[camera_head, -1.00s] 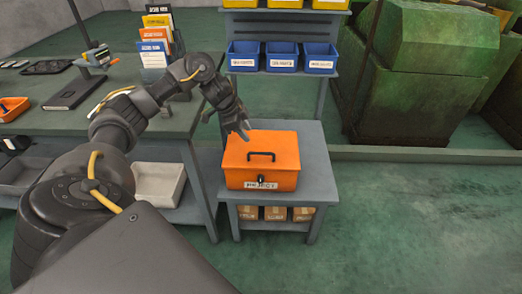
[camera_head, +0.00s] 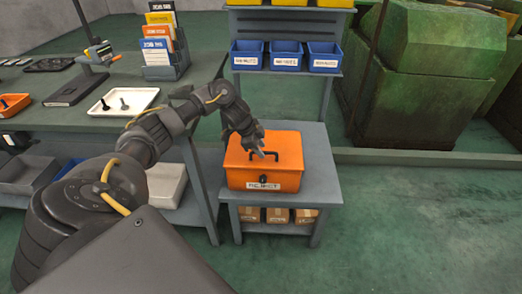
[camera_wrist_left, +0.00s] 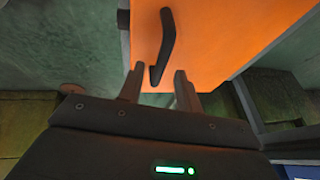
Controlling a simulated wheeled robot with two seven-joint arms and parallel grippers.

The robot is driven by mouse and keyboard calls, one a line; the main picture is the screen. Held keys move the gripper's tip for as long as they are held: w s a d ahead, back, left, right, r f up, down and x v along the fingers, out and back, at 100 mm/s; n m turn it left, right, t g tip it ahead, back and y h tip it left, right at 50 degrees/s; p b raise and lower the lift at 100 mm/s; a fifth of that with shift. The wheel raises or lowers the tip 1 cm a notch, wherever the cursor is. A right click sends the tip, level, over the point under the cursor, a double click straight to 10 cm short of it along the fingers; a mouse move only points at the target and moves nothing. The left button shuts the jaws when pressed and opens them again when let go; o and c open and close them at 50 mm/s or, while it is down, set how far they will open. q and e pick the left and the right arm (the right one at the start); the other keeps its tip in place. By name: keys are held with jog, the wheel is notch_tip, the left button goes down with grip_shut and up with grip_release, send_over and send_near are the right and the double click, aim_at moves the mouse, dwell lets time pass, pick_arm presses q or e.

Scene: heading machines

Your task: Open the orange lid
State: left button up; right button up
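The orange box with its shut lid (camera_head: 280,144) stands on a small grey table (camera_head: 320,180). A black handle (camera_head: 258,136) is on the lid, and a label and dark latch are on the box front. My left gripper (camera_head: 266,154) is over the lid at the handle and covers part of it. In the left wrist view the orange lid (camera_wrist_left: 215,30) fills the upper middle. There the two fingers (camera_wrist_left: 158,82) are apart, with the lower end of the handle (camera_wrist_left: 165,45) between their tips. Contact cannot be told. My right gripper is not in view.
Blue bins (camera_head: 286,56) sit on a shelf behind the box. A workbench at left holds a white tray (camera_head: 140,97), a black notebook (camera_head: 78,88) and a booklet rack (camera_head: 165,62). Cardboard boxes (camera_head: 277,215) are under the small table. The floor at right is clear.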

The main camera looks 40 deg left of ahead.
pick_arm(q)
jog(key=shift+w+d+f, duration=0.1)
jog(key=shift+w+f, duration=0.1)
jog(key=shift+f, duration=0.3)
grip_shut()
jog(key=shift+r, duration=0.15)
